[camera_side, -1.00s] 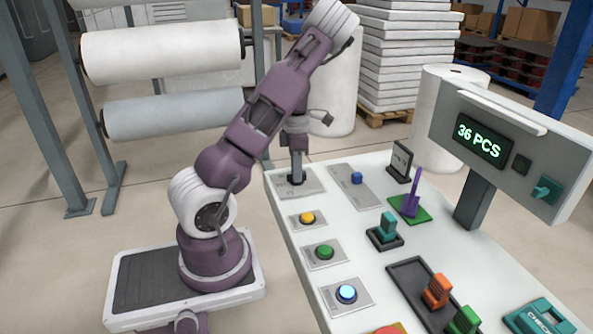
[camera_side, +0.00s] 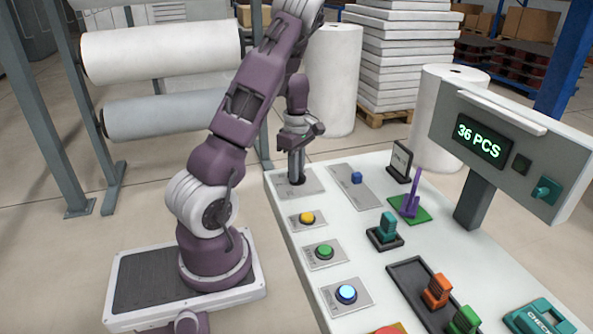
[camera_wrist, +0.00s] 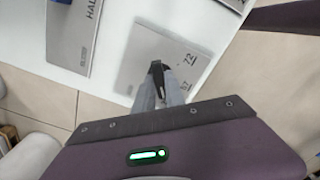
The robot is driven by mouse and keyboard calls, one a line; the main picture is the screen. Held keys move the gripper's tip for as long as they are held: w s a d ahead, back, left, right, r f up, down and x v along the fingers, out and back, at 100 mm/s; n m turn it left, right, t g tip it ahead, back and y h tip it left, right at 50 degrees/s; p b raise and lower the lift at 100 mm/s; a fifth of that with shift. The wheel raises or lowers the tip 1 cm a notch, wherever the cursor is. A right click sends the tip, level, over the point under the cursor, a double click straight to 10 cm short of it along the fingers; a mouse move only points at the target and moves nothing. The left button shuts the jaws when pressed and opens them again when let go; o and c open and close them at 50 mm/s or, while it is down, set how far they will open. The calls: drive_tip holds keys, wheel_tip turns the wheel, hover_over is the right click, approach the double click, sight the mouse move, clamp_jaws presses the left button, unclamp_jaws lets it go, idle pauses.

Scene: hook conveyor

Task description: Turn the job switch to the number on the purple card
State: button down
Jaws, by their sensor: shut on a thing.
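The job switch is a small black knob (camera_wrist: 156,68) on a light grey plate (camera_wrist: 185,52) with printed numbers; "72" and what looks like "57" show at its right side. In the side view this plate (camera_side: 312,184) lies at the far left corner of the white console. My gripper (camera_side: 296,178) points down over it, and in the wrist view my gripper (camera_wrist: 158,82) is shut on the knob. The fingers hide part of the knob and plate. I cannot make out a purple card; a dark-framed card stand (camera_side: 400,161) shows only a grey face.
A display (camera_side: 482,141) reads "36 PCS". Paper rolls stand behind my arm.

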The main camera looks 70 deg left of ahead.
drive_tip(key=shift+m, duration=0.3)
drive_tip(key=c, duration=1.4)
unclamp_jaws()
drive_tip(key=shift+r, duration=0.15)
wheel_tip(320, 180, up, 7)
drive_tip(key=shift+f, duration=0.1)
